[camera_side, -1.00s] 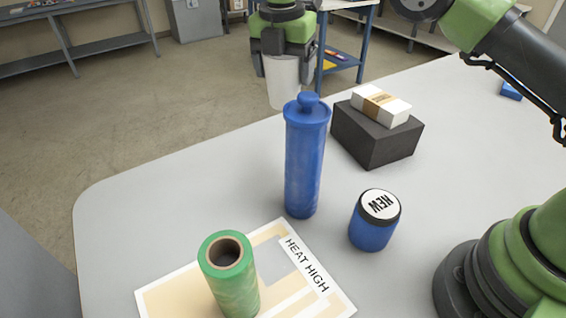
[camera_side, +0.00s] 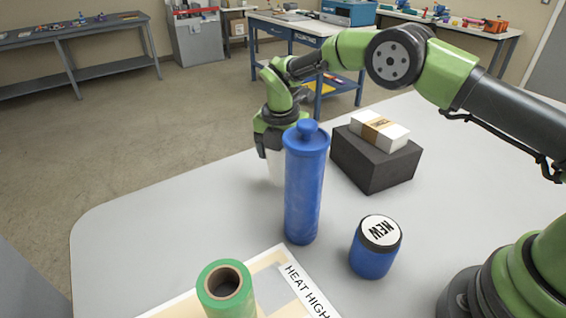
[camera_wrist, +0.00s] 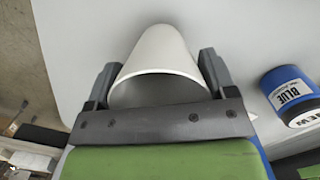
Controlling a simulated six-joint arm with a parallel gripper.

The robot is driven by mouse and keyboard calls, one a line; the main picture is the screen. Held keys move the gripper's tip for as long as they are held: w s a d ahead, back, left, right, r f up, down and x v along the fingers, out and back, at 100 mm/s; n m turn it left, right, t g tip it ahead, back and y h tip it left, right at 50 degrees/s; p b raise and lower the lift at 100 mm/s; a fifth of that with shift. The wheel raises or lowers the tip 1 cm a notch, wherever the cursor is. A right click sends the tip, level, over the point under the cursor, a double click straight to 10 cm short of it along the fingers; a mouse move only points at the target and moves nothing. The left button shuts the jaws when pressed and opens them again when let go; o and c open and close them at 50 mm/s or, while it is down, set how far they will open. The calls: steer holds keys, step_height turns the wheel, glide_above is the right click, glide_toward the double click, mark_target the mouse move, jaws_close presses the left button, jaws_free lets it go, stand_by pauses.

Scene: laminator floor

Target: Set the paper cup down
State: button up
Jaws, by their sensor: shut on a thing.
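The white paper cup (camera_side: 274,166) is between the fingers of my gripper (camera_side: 268,146), behind the tall blue lidded cylinder in the side view. Its base is low over the far part of the grey table (camera_side: 135,215); I cannot tell whether it touches. The blue cylinder is in front of the cup's right part. In the wrist view the cup (camera_wrist: 160,52) has its open rim toward the camera, and a finger of my gripper (camera_wrist: 157,78) is on each side of it.
The blue cylinder (camera_side: 304,195) stands close in front of the cup. A dark block (camera_side: 375,165) with a banded white stack (camera_side: 379,131) lies to the right. A blue jar (camera_side: 373,258) and green roll (camera_side: 226,292) are nearer. Table left of the cup is clear.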

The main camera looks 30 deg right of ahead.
steer(key=shift+f, duration=1.25)
steer(key=shift+f, duration=0.15)
steer(key=o, duration=0.8)
steer(key=shift+o, duration=0.2)
steer(key=s+r+m+t+y, duration=0.1)
steer(key=s+r+m, duration=0.15)
steer(key=r, duration=0.75)
steer(key=s+r+m, duration=0.2)
steer(key=r+m, duration=0.1)
steer(key=r, duration=0.8)
steer(key=s+d+r+m+t+y, duration=0.1)
steer(key=s+d+r+m+t, duration=0.15)
steer(key=s+r+m, duration=0.5)
steer(key=s+d+f+m+t, duration=0.1)
steer(key=s+m, duration=0.7)
steer(key=s, duration=0.1)
steer(key=s+d+m+t+y, duration=0.1)
steer(key=s+d+m+t, duration=0.1)
steer(key=s+m, duration=0.6)
steer(key=shift+s+f, duration=0.4)
